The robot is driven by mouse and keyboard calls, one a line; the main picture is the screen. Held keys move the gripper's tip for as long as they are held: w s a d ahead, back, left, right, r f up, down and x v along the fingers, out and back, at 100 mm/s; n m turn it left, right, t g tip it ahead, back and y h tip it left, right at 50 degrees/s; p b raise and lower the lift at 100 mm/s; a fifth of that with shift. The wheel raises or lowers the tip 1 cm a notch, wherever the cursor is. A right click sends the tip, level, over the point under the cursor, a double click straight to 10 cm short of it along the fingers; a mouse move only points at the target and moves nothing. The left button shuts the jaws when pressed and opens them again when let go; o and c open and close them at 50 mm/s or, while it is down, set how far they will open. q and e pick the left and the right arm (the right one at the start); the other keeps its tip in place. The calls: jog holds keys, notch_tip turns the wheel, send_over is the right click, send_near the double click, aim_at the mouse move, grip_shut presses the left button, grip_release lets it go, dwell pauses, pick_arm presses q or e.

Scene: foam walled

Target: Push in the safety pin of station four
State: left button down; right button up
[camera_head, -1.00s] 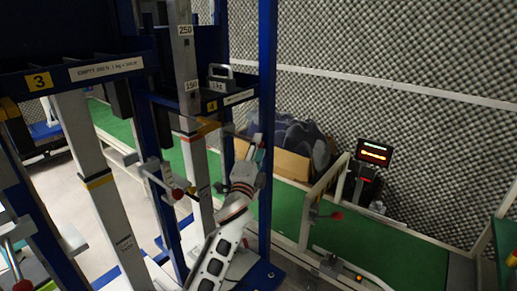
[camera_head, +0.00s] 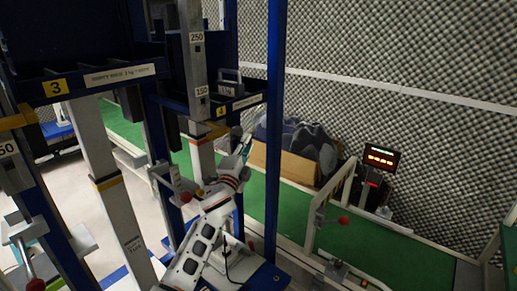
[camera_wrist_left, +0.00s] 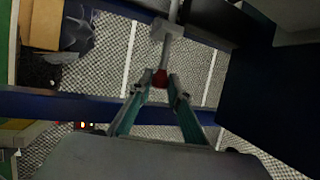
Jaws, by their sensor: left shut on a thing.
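The safety pin's red knob (camera_wrist_left: 160,77) shows in the left wrist view at the end of a pale grey rod (camera_wrist_left: 167,48). My left gripper (camera_wrist_left: 160,82) is shut on this knob with its teal fingertips on either side. In the head view, my left gripper (camera_head: 245,144) is beside the grey upright of station four, below its yellow "4" label (camera_head: 221,112). The pin it holds is too small and hidden to make out there. My right gripper is in neither view.
A blue post (camera_head: 274,130) stands just right of my left gripper. Another red knob (camera_head: 186,197) sits on a bracket to its left. A metal weight (camera_head: 230,82) rests on the shelf above. Beyond are a cardboard box (camera_head: 285,165) and a lit display (camera_head: 381,158).

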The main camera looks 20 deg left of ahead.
pick_arm(q)
jog(key=shift+w+a+r, duration=0.1)
jog(key=shift+a, duration=0.25)
jog(key=c, duration=2.1)
grip_release()
jog(key=shift+o, duration=1.1)
jog(key=shift+w+a, duration=0.1)
